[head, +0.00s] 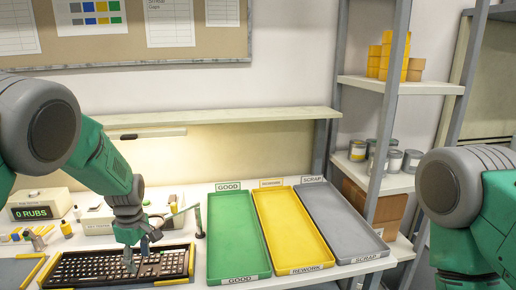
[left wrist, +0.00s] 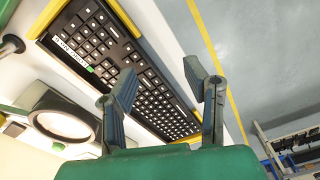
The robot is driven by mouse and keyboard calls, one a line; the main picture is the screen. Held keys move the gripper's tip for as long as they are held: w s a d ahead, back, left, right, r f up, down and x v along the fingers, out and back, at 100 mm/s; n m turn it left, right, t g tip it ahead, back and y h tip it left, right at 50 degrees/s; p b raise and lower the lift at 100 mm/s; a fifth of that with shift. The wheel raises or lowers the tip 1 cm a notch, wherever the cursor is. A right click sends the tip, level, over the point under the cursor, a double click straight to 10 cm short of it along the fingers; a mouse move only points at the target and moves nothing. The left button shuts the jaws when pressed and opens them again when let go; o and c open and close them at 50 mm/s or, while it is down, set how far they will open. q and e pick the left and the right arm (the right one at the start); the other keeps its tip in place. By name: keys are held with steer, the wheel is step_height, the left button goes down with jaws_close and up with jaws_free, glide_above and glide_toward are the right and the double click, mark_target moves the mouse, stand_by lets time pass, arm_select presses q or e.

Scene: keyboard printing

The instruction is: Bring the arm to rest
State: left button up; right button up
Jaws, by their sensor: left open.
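My left arm (head: 105,160) comes in from the left and reaches down over the work surface. Its gripper (head: 139,258) hangs over the black keyboard (head: 85,267) in the head view. In the left wrist view my left gripper (left wrist: 160,84) has its two dark fingers spread apart with nothing between them. The keyboard (left wrist: 150,98) lies beyond them, with a small pale label and a green spot. I cannot tell whether a fingertip touches the keys. Part of my right arm (head: 465,195) shows at the right edge; its gripper is out of view.
Empty green (head: 235,235), yellow (head: 290,230) and grey (head: 345,225) trays lie right of the keyboard. A counter box (head: 38,206) reading "0 RUBS" and small bottles stand at left. A shelf post (head: 388,110) rises behind the trays. A round lamp-like device (left wrist: 62,115) is near the fingers.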

arm_select(q)
steer(key=s+a+f+m, duration=0.2)
steer(key=s+f+m, duration=0.5)
steer(key=s+f, duration=0.95)
steer(key=s+d+m, duration=0.2)
steer(key=s+m, duration=0.2)
steer(key=s, duration=0.9)
steer(key=s+d+m, duration=0.2)
steer(key=s+m, duration=0.2)
steer(key=s, duration=0.8)
step_height(320, 180, down, 12)
steer(key=w+d+m+b, duration=0.1)
steer(key=w+b, duration=0.1)
steer(key=b, duration=1.2)
steer(key=shift+d+f+m+t+h, duration=0.2)
steer(key=shift+m+t+h, duration=0.1)
